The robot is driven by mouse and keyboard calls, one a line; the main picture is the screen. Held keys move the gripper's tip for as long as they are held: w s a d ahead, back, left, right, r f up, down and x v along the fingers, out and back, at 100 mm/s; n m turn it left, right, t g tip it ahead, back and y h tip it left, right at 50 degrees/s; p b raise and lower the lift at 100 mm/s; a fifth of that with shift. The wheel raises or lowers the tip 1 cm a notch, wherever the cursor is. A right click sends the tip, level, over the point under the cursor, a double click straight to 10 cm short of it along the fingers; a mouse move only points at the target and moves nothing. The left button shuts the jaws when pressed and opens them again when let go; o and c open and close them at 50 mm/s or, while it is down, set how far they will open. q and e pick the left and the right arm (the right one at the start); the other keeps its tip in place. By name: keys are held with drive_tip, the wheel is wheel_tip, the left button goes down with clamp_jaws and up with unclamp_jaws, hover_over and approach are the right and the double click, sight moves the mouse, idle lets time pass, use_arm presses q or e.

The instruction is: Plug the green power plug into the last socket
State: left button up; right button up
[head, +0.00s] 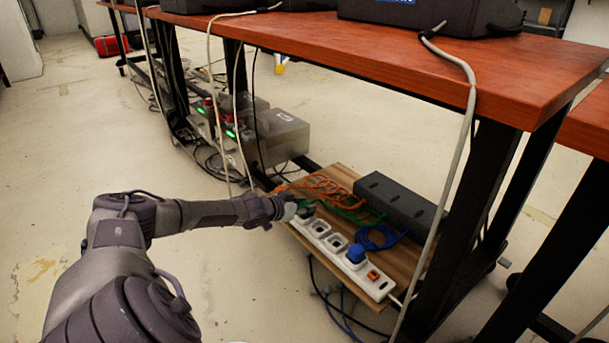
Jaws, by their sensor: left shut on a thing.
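A white power strip (337,243) lies along the front edge of a wooden board under the table. My left gripper (295,210) reaches in from the left and is shut on the green power plug (306,209). It holds the plug at the strip's far left end, over or at the end socket. The gripper hides part of the plug, so I cannot tell whether it is seated. A green cable (356,215) runs back from it towards a black box. My right gripper is not in view.
The black box (401,203) stands at the back of the wooden board (408,258), with orange (322,186) and blue (380,239) cables in front. A red-brown tabletop (400,60) overhangs. A grey cable (458,150) hangs at the right. Grey boxes (275,137) stand behind.

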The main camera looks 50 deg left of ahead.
use_arm(q)
drive_tip(key=shift+f, duration=0.35)
idle(0.4)
drive_tip(key=o, duration=1.2)
drive_tip(key=shift+o, duration=0.2)
drive_tip(key=shift+s+r, duration=0.2)
drive_tip(key=shift+s, duration=0.75)
drive_tip(key=v, duration=1)
drive_tip(key=shift+r, duration=0.25)
drive_tip(key=shift+d, duration=0.1)
